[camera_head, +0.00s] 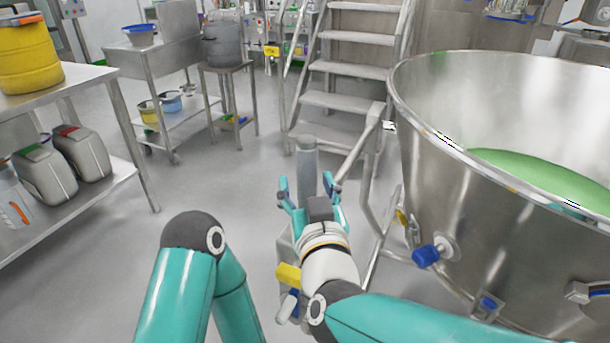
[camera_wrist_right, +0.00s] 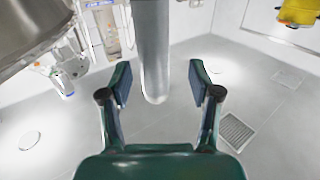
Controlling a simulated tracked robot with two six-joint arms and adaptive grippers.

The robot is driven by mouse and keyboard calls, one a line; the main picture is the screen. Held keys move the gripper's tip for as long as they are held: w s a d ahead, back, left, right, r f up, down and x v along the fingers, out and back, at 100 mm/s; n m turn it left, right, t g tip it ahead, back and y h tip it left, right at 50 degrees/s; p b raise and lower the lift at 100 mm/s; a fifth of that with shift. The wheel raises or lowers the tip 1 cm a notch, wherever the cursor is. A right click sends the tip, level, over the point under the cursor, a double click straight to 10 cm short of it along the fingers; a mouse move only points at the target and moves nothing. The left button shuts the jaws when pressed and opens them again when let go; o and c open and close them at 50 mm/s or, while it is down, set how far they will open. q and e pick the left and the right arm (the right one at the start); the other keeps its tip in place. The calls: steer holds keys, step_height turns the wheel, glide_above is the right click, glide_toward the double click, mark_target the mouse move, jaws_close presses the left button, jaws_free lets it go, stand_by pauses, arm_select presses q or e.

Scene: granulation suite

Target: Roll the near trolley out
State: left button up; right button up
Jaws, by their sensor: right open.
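My right gripper (camera_head: 310,190) is open, its two teal fingers spread on either side of a grey cylindrical bar (camera_head: 307,160). In the right wrist view, the bar (camera_wrist_right: 153,50) comes down from the top between the open fingers of the gripper (camera_wrist_right: 160,85), with its rounded end near the fingertips. I see no clear contact. A large steel bowl (camera_head: 440,165) with green contents (camera_head: 530,178) stands close on the right. I cannot tell whether the bar belongs to it. My left gripper is not in view; only a teal arm shows at the lower left.
Steel steps (camera_head: 345,73) with rails rise behind the bar. A steel bench (camera_head: 85,85) with a yellow drum (camera_head: 28,55) and jerrycans (camera_head: 82,152) stands left. A steel cart (camera_head: 160,65) is farther back. The grey floor (camera_head: 210,180) between is clear.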

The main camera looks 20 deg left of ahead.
steer(key=v, duration=0.4)
steer(key=shift+f, duration=0.1)
